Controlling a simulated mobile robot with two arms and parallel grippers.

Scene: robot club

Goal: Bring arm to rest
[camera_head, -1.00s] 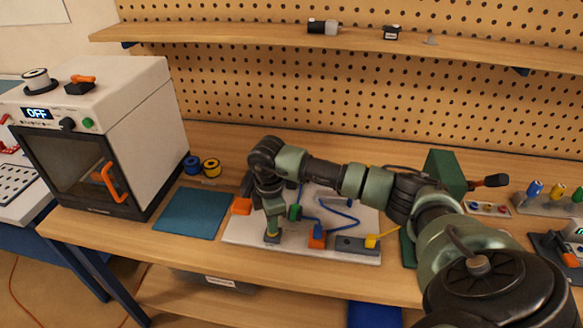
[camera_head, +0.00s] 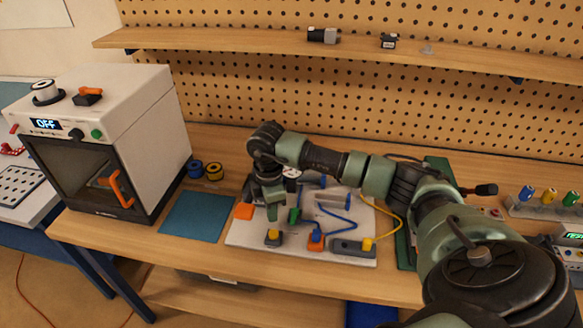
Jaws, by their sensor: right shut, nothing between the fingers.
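My right arm comes in from the lower right and reaches left over the workbench. Its gripper (camera_head: 272,212) points down above a white board (camera_head: 245,240) and is shut with nothing in it. Just below the fingertips, apart from them, a small dark block with a yellow top (camera_head: 273,236) sits on the board. My left gripper is not in view.
A shelf (camera_head: 250,45) runs above.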

